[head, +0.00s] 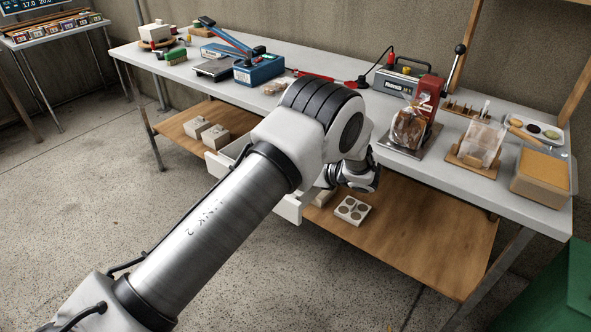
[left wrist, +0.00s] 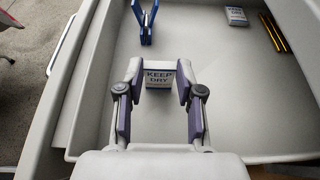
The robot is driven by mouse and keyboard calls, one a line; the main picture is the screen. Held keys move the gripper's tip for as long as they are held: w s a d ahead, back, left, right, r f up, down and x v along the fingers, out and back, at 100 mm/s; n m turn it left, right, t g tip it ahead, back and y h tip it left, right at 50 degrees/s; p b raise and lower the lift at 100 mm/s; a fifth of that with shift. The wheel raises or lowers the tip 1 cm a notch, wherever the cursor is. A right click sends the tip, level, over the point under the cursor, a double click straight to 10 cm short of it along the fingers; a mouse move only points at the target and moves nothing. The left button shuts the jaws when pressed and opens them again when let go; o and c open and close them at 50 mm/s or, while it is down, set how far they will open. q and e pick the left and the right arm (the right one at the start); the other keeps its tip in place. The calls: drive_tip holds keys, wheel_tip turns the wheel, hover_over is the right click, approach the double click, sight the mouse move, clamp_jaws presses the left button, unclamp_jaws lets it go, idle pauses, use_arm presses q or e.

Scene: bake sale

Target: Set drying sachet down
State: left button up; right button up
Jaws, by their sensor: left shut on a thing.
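The drying sachet (left wrist: 158,69), a small white packet with blue "KEEP DRY" lettering, is between the fingertips of my left gripper (left wrist: 158,84) in the left wrist view. The gripper is shut on it, inside the open drawer (left wrist: 215,120). Whether the sachet touches the drawer floor is not clear. In the head view my left arm hides the sachet, most of the gripper and much of the drawer (head: 291,209). My right gripper is in neither view.
In the drawer lie a blue forked tool (left wrist: 145,22), another small white-and-blue packet (left wrist: 236,16) and yellow-and-black sticks (left wrist: 274,32). The drawer floor around the gripper is bare. The drawer hangs under the table (head: 470,192), above a wooden shelf (head: 430,235).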

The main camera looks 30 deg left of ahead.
use_arm(q)
drive_tip(key=o, duration=0.7)
drive_tip(key=shift+f, duration=0.1)
drive_tip(key=shift+o, duration=0.2)
drive_tip(key=shift+r, duration=0.25)
drive_tip(key=v, duration=1.2)
drive_tip(key=shift+p, duration=0.35)
